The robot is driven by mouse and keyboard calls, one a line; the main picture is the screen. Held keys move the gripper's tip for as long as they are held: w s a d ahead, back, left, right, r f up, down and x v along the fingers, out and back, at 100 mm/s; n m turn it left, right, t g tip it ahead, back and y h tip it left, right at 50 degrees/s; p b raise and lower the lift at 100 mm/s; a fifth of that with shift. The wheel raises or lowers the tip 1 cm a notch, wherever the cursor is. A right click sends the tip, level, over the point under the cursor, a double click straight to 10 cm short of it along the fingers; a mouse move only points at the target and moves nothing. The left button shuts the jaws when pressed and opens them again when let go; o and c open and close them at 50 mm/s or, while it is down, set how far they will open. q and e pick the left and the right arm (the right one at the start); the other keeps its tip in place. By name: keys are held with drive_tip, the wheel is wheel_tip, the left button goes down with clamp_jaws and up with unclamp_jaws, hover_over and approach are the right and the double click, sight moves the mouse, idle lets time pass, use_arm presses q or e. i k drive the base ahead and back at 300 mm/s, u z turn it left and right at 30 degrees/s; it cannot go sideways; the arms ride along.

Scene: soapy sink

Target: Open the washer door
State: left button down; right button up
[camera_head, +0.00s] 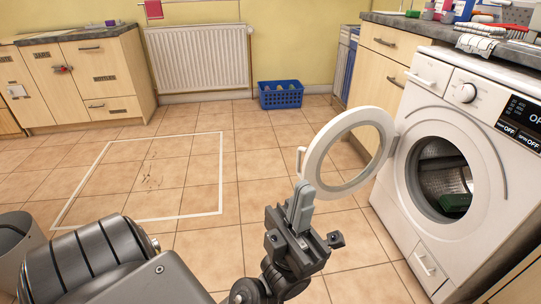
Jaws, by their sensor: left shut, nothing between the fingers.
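The washer (432,214) stands at the right, white, with a control panel on top. Its round door (316,161) is a white ring swung out to the left on its hinge, standing open. The drum opening (438,178) is uncovered, and a dark green item (455,202) shows inside. My left gripper (302,196) is shut and empty, pointing up just below the door's handle (300,160) near the ring's left edge. I cannot tell whether it touches the door. My right gripper is not in view.
A blue basket (281,94) sits on the floor by the radiator (199,57). A white outlined square (145,183) marks the tiled floor at left. Wooden cabinets (85,76) stand at the back left, and a counter (440,27) with bottles runs behind the washer. The floor between is clear.

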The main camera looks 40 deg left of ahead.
sight(375, 117)
drive_tip(key=u, duration=0.4)
drive_tip(key=k, duration=0.95)
drive_tip(key=z, duration=0.2)
drive_tip(key=i, duration=0.65)
drive_tip(key=z, duration=0.7)
drive_tip(key=i, duration=0.85)
drive_tip(key=u, duration=0.95)
drive_tip(key=i, duration=0.75)
drive_tip(key=u, duration=0.85)
